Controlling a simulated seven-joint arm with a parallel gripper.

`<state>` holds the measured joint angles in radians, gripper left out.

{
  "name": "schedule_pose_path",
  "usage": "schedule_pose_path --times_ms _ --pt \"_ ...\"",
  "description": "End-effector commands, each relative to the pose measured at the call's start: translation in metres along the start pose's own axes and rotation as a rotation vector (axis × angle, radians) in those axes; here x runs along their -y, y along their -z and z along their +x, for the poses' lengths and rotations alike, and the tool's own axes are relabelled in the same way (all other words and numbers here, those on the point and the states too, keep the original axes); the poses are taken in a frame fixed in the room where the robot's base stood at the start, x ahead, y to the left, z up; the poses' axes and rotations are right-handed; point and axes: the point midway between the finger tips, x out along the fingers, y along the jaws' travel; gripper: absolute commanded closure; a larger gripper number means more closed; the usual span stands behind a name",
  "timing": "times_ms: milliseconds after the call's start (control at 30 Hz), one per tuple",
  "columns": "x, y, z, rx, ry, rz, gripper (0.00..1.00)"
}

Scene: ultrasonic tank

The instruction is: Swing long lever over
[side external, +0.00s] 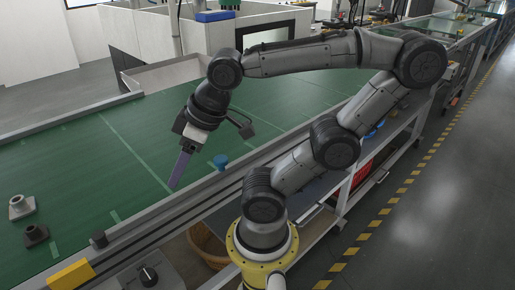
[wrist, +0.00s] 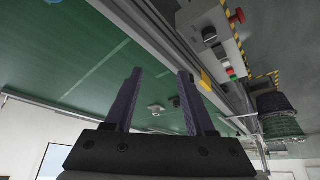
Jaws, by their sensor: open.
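No long lever can be made out for certain in either view. My gripper (side external: 174,184) points down over the green work surface (side external: 85,160), near its front rail, with nothing between its fingers. In the wrist view my gripper (wrist: 160,72) shows two purple fingers set well apart. A light grey fitting with a short stub (side external: 21,207) and a dark one (side external: 35,235) stand on the green surface at the far left, well away from my gripper. They also appear small between the fingers in the wrist view, the light one (wrist: 155,109) left of the dark one (wrist: 175,101).
A blue knob (side external: 221,162) and a black block (side external: 99,239) sit along the front rail. A yellow block (side external: 72,275) is at lower left, beside a panel with a black dial (side external: 148,275). The wrist view shows a red button (wrist: 237,17). The green surface is largely clear.

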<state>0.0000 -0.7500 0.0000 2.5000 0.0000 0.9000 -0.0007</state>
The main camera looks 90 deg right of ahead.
Motion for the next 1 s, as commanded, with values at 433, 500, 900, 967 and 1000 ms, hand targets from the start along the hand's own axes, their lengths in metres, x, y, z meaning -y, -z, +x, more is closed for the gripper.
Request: schedule_pose_path --times_ms 433,500,900,967,1000 --pt "-0.009 -0.008 -0.023 0.156 0.005 -0.328 0.24" --pt "-0.017 -0.006 -0.030 0.201 0.003 -0.362 0.24" --pt "-0.082 0.000 -0.074 0.435 0.029 -0.304 0.24" --pt "-0.094 -0.001 -0.080 0.458 0.033 -0.253 0.24" --pt "-0.102 -0.002 -0.083 0.468 0.031 -0.214 0.24"
